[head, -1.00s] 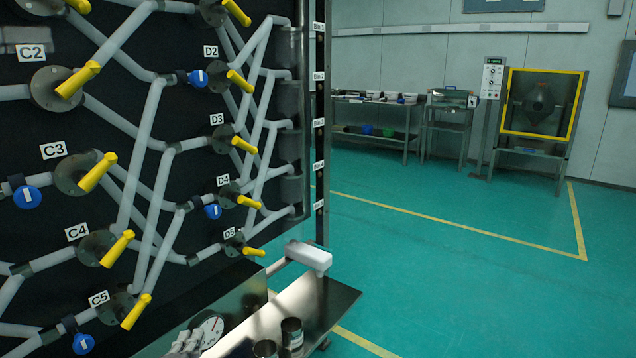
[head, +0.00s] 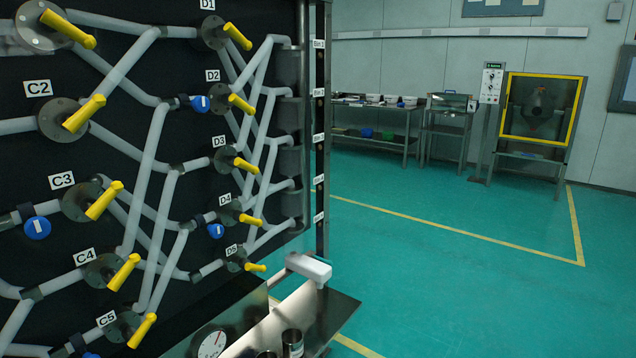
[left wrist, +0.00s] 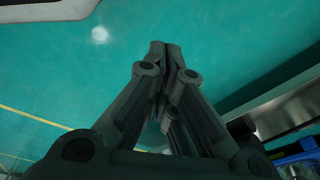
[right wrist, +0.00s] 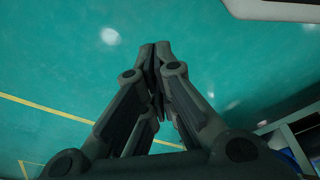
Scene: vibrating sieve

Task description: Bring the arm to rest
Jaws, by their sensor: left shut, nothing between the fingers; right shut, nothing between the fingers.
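My left gripper (left wrist: 165,50) shows in the left wrist view with its fingertips together, empty, over green floor. My right gripper (right wrist: 155,50) shows in the right wrist view, also shut and empty over the floor. Neither gripper is in the head view now.
In the head view a black panel (head: 120,190) with pale pipes and yellow handles fills the left. A steel shelf (head: 325,305) with a gauge (head: 209,343) and dark cups sits below it. Tables (head: 375,110) and a yellow-framed machine (head: 543,108) stand at the back. Open floor (head: 450,260) lies to the right.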

